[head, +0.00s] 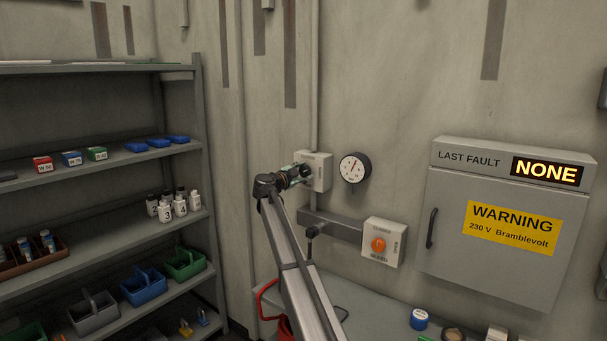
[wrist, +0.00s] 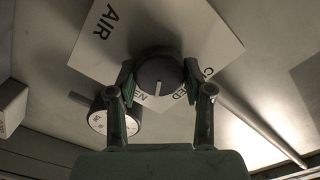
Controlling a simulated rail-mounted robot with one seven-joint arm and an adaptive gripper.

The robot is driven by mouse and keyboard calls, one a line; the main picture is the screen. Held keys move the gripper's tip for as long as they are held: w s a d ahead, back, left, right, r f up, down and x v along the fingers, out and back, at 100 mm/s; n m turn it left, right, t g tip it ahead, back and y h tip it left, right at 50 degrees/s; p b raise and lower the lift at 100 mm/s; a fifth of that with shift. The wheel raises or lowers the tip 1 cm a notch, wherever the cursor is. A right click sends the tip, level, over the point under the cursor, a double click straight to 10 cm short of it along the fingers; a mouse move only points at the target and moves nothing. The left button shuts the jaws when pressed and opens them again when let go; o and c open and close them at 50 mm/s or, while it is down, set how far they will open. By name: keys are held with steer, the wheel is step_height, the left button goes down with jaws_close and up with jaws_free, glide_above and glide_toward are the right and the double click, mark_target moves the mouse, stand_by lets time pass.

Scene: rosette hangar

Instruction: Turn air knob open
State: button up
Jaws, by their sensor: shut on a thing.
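The air knob (wrist: 158,72) is a dark round knob on a white plate (wrist: 205,35) marked AIR, with CLOSED partly hidden and the end of another word, "EN", showing. A pale line on the knob points down in the wrist view, between these two words. My gripper (wrist: 160,82) is shut on the knob, one finger on each side. In the head view my gripper (head: 300,174) is at the front of the grey wall box (head: 321,168) and hides the knob.
A round gauge (head: 354,167) hangs just right of the box; it also shows in the wrist view (wrist: 118,122). A box with an orange knob (head: 379,245) is lower right. A grey cabinet (head: 500,235) is farther right, shelves (head: 110,185) at left, a bench (head: 370,305) below.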

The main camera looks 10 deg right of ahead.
steer(key=m+b, duration=0.2)
steer(key=m, duration=0.4)
stand_by(0.6)
steer(key=o, duration=1.2)
steer(key=shift+d, duration=0.15)
steer(key=shift+c, duration=0.2)
steer(key=shift+f, duration=0.1)
steer(key=v, duration=1.2)
